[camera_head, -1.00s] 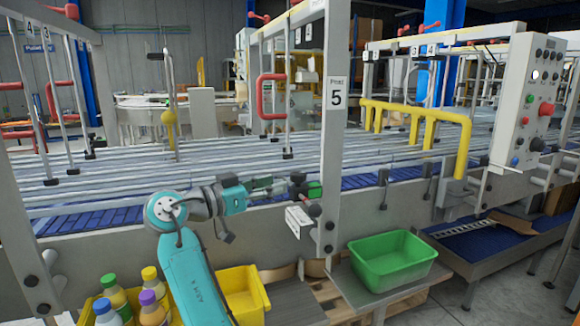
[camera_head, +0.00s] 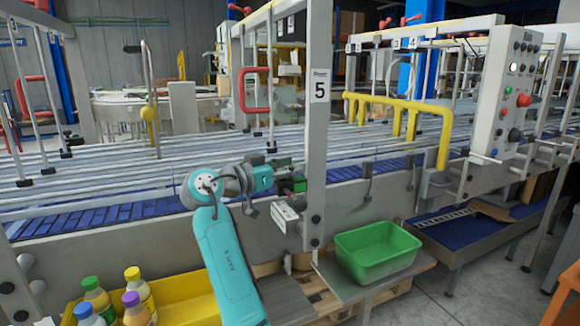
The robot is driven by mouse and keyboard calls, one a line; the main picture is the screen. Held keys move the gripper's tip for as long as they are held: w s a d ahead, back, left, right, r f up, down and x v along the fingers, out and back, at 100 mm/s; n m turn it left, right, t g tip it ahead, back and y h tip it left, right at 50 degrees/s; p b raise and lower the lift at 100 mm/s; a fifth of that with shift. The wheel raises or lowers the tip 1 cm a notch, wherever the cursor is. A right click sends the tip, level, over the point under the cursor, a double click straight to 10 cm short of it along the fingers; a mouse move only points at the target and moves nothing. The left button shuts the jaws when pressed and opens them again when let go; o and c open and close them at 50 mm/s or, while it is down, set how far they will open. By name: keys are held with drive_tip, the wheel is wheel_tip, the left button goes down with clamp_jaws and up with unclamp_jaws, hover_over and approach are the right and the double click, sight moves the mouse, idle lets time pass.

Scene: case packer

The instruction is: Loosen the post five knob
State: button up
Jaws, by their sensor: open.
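Post five is the pale upright post (camera_head: 316,140) with the "5" label (camera_head: 319,88). A small dark and green fitting (camera_head: 299,184) sits on the left side of the post at rail height, and I take it for the knob. My teal arm reaches in from below. My gripper (camera_head: 287,176) is open and points right at this fitting, with its fingertips at or around it. The fingers hide part of it, and I cannot tell whether they touch it. A white tag plate (camera_head: 285,215) hangs just below.
Conveyor rails (camera_head: 100,165) run behind the post. A green bin (camera_head: 376,252) stands on a shelf at lower right. A yellow crate (camera_head: 190,300) with several bottles is at lower left. A yellow guard (camera_head: 410,105) and a control panel (camera_head: 503,90) stand to the right.

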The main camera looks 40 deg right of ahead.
drive_tip(key=shift+d, duration=0.1)
clamp_jaws()
drive_tip(key=shift+t, duration=0.4)
drive_tip(key=c, duration=0.8)
unclamp_jaws()
drive_tip(key=n+t+y, duration=0.1)
drive_tip(key=n+t, duration=0.1)
drive_tip(key=t, duration=0.1)
drive_tip(key=n+t+y, duration=0.1)
drive_tip(key=n+t, duration=0.1)
drive_tip(key=t, duration=0.1)
drive_tip(key=w+n+t, duration=0.1)
drive_tip(key=n+t, duration=0.1)
drive_tip(key=t, duration=0.1)
drive_tip(key=shift+w+a+n+y, duration=0.1)
drive_tip(key=shift+a+n+y, duration=0.2)
drive_tip(key=shift+y, duration=0.1)
drive_tip(key=shift+c, duration=0.2)
drive_tip(key=shift+w+a+n+t+y, duration=0.15)
drive_tip(key=shift+n+t+y, duration=0.8)
drive_tip(key=shift+t+y, duration=0.1)
drive_tip(key=shift+w+a+n+t+y, duration=0.1)
drive_tip(key=shift+w+n+t+y, duration=0.05)
drive_tip(key=shift+n+t+y, duration=0.85)
drive_tip(key=shift+w+a+n+t+y, duration=0.15)
drive_tip(key=shift+n+t+y, duration=0.7)
drive_tip(key=shift+t+y, duration=0.3)
drive_tip(key=shift+f, duration=0.1)
drive_tip(key=o, duration=0.8)
